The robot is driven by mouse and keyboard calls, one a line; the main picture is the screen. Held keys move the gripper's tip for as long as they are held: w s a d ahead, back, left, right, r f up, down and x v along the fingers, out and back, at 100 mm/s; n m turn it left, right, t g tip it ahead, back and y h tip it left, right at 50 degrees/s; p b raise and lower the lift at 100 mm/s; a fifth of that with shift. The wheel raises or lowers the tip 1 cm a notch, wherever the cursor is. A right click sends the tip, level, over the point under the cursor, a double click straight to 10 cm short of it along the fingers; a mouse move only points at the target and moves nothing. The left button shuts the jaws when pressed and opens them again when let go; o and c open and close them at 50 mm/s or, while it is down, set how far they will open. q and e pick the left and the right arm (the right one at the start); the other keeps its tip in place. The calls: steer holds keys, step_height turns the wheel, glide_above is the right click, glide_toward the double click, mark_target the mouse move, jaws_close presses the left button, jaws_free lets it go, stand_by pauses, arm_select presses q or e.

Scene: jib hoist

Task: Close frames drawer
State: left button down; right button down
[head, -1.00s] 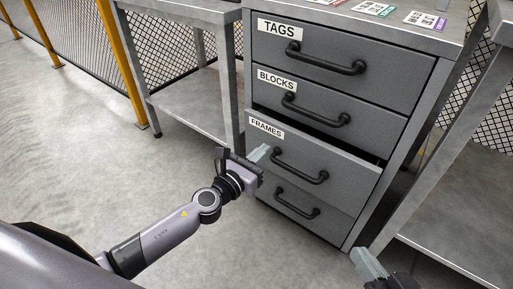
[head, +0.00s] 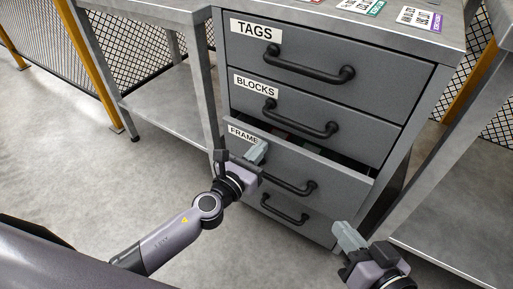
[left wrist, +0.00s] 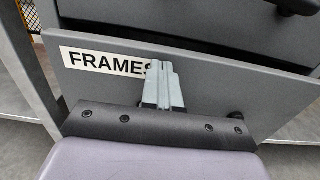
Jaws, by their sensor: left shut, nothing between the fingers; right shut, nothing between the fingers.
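The frames drawer (head: 335,181) is the third one down in a grey cabinet. It stands partly open, with a dark gap above its front and some contents just visible inside. Its black bar handle (head: 294,186) is partly behind my left gripper. My left gripper (head: 262,150) is shut and empty, its fingertips at the drawer front beside the label. In the left wrist view the fingers (left wrist: 163,85) overlap the end of the FRAMES label (left wrist: 105,63); contact cannot be told. My right gripper (head: 343,232) is shut and empty, low in front of the cabinet's right side.
The tags drawer (head: 300,45) and blocks drawer (head: 350,119) above are shut. A lower drawer (head: 270,205) is below. Steel tables stand at left (head: 165,90) and right (head: 450,225). Cards (head: 425,18) lie on the cabinet top.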

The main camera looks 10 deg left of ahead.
mark_target(267, 139)
steer(key=shift+s+f, duration=0.15)
arm_select(q)
steer(key=shift+w+d, duration=0.1)
steer(key=shift+w, duration=0.15)
steer(key=x, duration=0.4)
steer(key=shift+b, duration=0.4)
steer(key=shift+w+r, duration=0.1)
steer(key=shift+r, duration=0.1)
arm_select(e)
steer(key=shift+s+d, duration=0.25)
arm_select(q)
steer(key=shift+f, duration=0.1)
arm_select(e)
steer(key=shift+d, duration=0.1)
